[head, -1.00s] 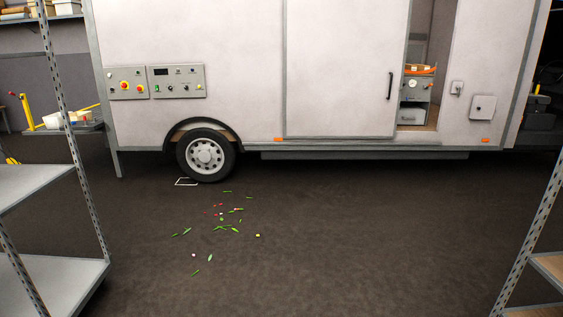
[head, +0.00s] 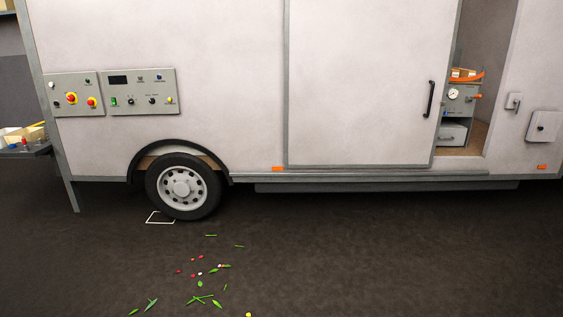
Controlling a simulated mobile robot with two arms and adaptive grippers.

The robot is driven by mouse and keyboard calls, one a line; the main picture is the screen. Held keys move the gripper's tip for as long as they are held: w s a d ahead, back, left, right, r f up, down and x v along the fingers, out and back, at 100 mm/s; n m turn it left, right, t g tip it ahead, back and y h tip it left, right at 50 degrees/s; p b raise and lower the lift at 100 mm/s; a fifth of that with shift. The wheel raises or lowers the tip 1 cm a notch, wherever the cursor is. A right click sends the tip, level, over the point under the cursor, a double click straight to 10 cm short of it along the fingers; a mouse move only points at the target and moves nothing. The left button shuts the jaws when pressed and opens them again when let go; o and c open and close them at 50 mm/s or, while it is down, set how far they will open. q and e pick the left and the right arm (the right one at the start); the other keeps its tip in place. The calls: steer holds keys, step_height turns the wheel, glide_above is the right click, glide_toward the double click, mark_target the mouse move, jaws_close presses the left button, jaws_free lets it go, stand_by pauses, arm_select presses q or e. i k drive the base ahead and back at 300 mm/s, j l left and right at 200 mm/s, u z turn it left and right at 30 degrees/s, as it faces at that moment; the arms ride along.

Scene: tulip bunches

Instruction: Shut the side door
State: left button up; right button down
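The side door (head: 360,80) is a pale sliding panel on the side of a white trailer (head: 200,40). It has a black upright handle (head: 429,99) near its right edge. The door is partly open: a gap at its right shows the inside, with a grey unit with a gauge (head: 459,98) and an orange item on top. A grey rail (head: 370,178) runs along below the door. Neither of my grippers is in view.
Two control panels (head: 143,91) are at the left of the trailer, above a wheel (head: 183,187). Green leaves and small coloured bits (head: 203,298) lie scattered on the dark floor. The floor (head: 420,250) before the door is clear.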

mark_target(367, 82)
steer(key=i+l, duration=0.1)
steer(key=i, duration=2.3)
steer(key=j+u, duration=0.05)
steer(key=j, duration=0.05)
